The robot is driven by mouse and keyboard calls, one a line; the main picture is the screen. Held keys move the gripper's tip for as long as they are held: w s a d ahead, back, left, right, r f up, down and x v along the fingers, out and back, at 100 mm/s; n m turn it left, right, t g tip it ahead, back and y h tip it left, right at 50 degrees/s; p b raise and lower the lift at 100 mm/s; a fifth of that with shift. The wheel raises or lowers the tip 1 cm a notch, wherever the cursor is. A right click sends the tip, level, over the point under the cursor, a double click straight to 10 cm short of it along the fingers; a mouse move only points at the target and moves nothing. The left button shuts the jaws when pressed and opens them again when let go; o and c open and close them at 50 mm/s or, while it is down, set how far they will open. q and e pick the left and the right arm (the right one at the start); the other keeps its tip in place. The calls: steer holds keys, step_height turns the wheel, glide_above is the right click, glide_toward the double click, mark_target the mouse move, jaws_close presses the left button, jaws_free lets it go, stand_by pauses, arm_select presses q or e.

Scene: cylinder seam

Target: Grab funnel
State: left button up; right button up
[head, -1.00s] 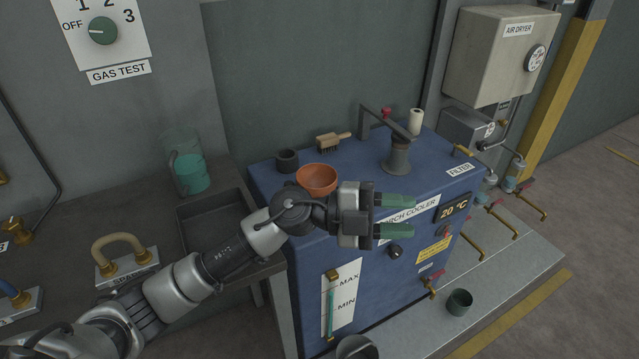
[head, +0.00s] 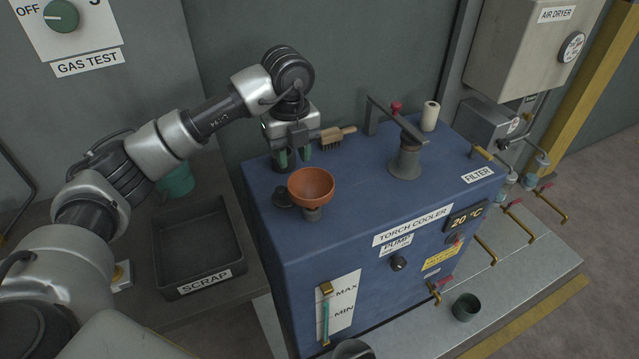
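The orange funnel (head: 311,180) sits wide mouth up on the top of the blue torch cooler (head: 350,195), with a short grey piece (head: 312,213) below its bowl. My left gripper (head: 293,158) points down behind the funnel and slightly to its left. Its green-tipped fingers are apart, and it does not touch the funnel. I see nothing clearly held between them. A small black cap (head: 283,197) lies on the cooler beside the funnel's left side.
A wooden-handled brush (head: 335,136) lies just right of my gripper. A grey press-like fitting with a lever (head: 405,158) and a white roll (head: 430,116) stand farther right. A scrap tray (head: 200,245) is left of the cooler. The cooler's front right top is clear.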

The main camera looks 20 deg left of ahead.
arm_select(q)
steer(key=f, duration=0.3)
steer(key=s+f, duration=0.1)
steer(key=f, duration=0.2)
steer(key=f+p, duration=0.1)
steer(key=f, duration=0.1)
steer(key=shift+s+f, duration=0.2)
steer(key=shift+f, duration=0.2)
steer(key=shift+c, duration=0.2)
jaws_close()
arm_select(e)
steer(key=s, duration=0.1)
steer(key=s+r, duration=0.1)
steer(key=s, duration=0.1)
steer(key=shift+s+d+r, duration=0.1)
steer(key=shift+s+d, duration=0.05)
steer(key=shift+s, duration=0.15)
